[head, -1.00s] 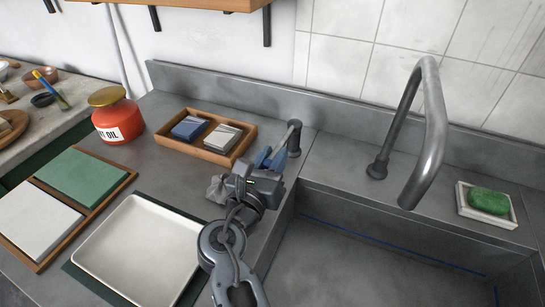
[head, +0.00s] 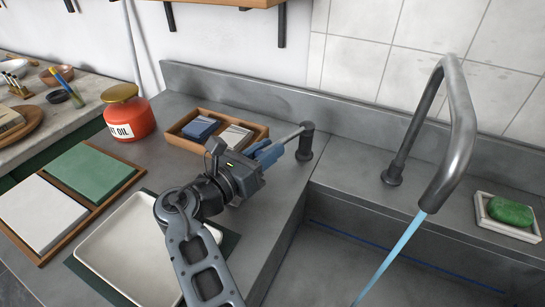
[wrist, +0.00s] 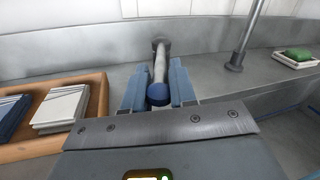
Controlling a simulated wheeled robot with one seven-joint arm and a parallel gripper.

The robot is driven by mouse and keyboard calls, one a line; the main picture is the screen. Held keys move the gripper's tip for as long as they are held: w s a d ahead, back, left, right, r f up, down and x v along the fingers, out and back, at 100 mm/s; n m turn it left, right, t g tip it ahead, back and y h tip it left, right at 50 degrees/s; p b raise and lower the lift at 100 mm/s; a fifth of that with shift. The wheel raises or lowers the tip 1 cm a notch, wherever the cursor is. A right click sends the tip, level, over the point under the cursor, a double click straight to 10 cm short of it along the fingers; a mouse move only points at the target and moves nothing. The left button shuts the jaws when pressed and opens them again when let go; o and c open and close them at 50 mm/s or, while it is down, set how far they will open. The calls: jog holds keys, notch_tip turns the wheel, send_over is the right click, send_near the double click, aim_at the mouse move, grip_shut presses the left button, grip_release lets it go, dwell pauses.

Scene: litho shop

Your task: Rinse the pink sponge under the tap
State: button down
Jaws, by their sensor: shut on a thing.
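The tap (head: 452,125) is a grey bent spout over the sink, and a blue stream of water (head: 395,255) runs from its mouth. Its lever (head: 290,136) is a thin grey rod on a dark post at the counter's back, left of the sink. My gripper (head: 272,152) is shut on the lever. In the wrist view the blue-tipped lever (wrist: 159,92) lies between my two blue fingers. No pink sponge shows in either view; a green block (head: 511,211) sits in a pale dish on the right ledge.
The grey sink (head: 335,262) lies right of my arm. A wooden tray (head: 262,133) with a blue and a white block stands behind my gripper. A red oil can (head: 128,120), a white tray (head: 120,250) and a board with green and white slabs (head: 82,175) are left.

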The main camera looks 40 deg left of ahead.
jog(key=shift+d+f, duration=0.1)
jog(key=c, duration=1.1)
grip_release()
jog(key=shift+s, duration=0.1)
jog(key=shift+s+a+b, duration=0.15)
jog(key=shift+s, duration=1.75)
jog(key=shift+s+a+b, duration=0.1)
jog(key=shift+s+b, duration=0.05)
jog(key=shift+s, duration=1.7)
